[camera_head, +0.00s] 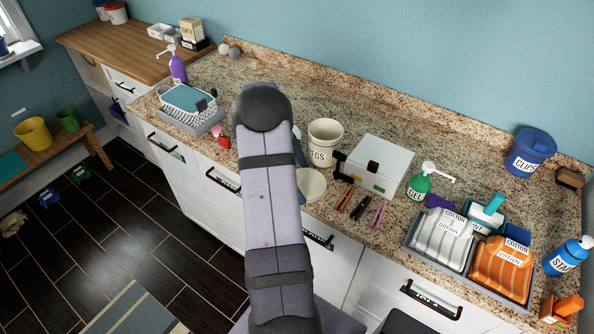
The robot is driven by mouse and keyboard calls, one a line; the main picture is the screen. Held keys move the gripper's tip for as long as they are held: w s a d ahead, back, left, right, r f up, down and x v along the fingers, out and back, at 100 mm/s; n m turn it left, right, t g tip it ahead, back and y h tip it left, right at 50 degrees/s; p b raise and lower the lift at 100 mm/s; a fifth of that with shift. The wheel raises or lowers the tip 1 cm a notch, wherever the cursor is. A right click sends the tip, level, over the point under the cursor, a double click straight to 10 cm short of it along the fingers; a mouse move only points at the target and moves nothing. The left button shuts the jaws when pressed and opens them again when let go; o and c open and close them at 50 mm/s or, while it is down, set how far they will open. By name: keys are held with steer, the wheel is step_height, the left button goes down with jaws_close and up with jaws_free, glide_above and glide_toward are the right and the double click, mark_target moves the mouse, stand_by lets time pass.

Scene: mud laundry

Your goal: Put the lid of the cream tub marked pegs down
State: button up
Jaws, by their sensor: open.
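The cream tub marked pegs (322,150) stands upright on the counter, right of my arm. Only "EGS" of its label shows, and its top looks open. A round cream lid (314,184) appears flat at the counter's front, just below the tub in the picture and apart from it. Its left part is hidden by my arm, and I cannot tell whether anything touches it there. My gripper is hidden behind my raised arm, which crosses the middle of the view.
Right of the tub are a white box (378,168), several pliers-like tools (358,207), a green gel bottle (419,184) and a tray of cotton packs (412,246). A blue clips tub (529,151) stands at the back right. A basket (188,104) is left of my arm. Counter behind the tub is clear.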

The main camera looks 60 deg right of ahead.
steer(key=b+v, duration=0.4)
steer(key=v, duration=0.8)
steer(key=shift+w+a+r, duration=0.1)
steer(key=shift+r, duration=0.05)
steer(key=w+a+f+n+t, duration=0.1)
steer(key=w+a+f+n, duration=0.1)
steer(key=a+n, duration=0.75)
steer(key=w+a+f+n+t, duration=0.15)
steer(key=a+n, duration=0.45)
steer(key=a, duration=0.7)
steer(key=s+a+f+n+y, duration=0.1)
steer(key=s+a+f+n, duration=0.1)
steer(key=s+a+n, duration=0.3)
steer(key=s+a+f+n+t+y, duration=0.1)
steer(key=s+a+f+n, duration=0.1)
steer(key=s+a+n, duration=0.3)
steer(key=a+n, duration=0.4)
steer(key=a, duration=0.1)
steer(key=shift+a+f, duration=0.25)
steer(key=shift+a, duration=0.15)
steer(key=shift+n, duration=0.25)
